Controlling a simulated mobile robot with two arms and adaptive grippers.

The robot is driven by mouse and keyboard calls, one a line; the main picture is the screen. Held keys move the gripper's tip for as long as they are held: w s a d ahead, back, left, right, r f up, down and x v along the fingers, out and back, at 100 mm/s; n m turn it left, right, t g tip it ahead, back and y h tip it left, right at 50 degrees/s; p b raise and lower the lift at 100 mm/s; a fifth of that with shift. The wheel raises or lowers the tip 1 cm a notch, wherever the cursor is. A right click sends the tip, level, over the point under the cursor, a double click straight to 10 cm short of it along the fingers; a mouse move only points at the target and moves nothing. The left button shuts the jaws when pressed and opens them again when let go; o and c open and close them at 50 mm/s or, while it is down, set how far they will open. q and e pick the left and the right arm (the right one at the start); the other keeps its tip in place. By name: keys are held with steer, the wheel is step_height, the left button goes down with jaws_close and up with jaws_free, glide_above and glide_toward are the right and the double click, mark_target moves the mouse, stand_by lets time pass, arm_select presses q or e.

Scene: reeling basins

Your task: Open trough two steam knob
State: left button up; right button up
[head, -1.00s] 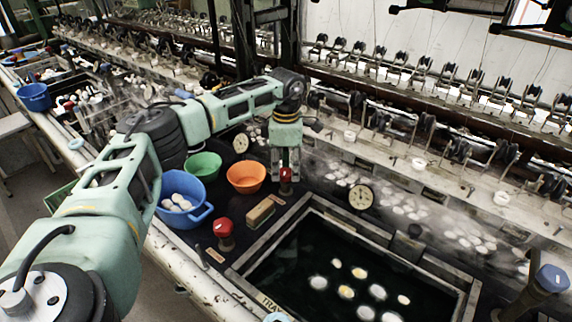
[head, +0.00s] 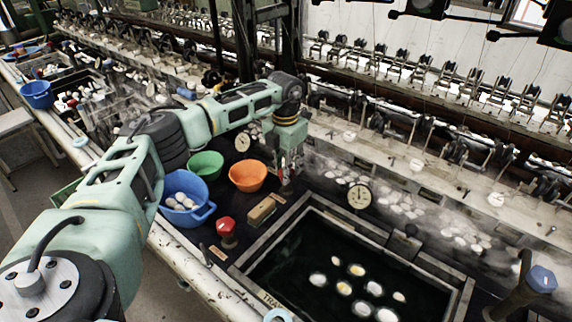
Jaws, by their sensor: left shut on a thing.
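The dark water basin (head: 252,262) has a pale frame and pale cocoons floating in it; part of a label shows on its front edge. My left gripper (head: 286,178) points down near the basin's far left corner. It is shut on a small red knob (head: 283,163), mostly hidden by the fingers. A second, larger red knob (head: 227,228) stands apart, left of the basin. I cannot read which of them is marked as steam. My right gripper is not in view.
A blue basin with cocoons (head: 203,214), a green bowl (head: 206,167), an orange bowl (head: 248,177) and a wooden brush (head: 262,211) stand close to the left gripper. A round dial (head: 359,196) is to its right. A blue-topped valve (head: 541,280) is far right.

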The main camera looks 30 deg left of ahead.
arm_select(q)
steer(key=shift+w+a+r+n, duration=0.1)
steer(key=shift+a+r+n, duration=0.05)
steer(key=shift+n, duration=0.45)
steer(key=shift+w+a+r+n, duration=0.1)
steer(key=shift+a+r+n, duration=0.05)
steer(key=shift+n, duration=0.45)
steer(key=shift+s, duration=0.1)
steer(key=o, duration=1)
steer(key=shift+s+a, duration=0.1)
steer(key=shift+f, duration=0.1)
steer(key=shift+d+f, duration=0.1)
steer(key=shift+d, duration=0.1)
step_height(320, 180, up, 12)
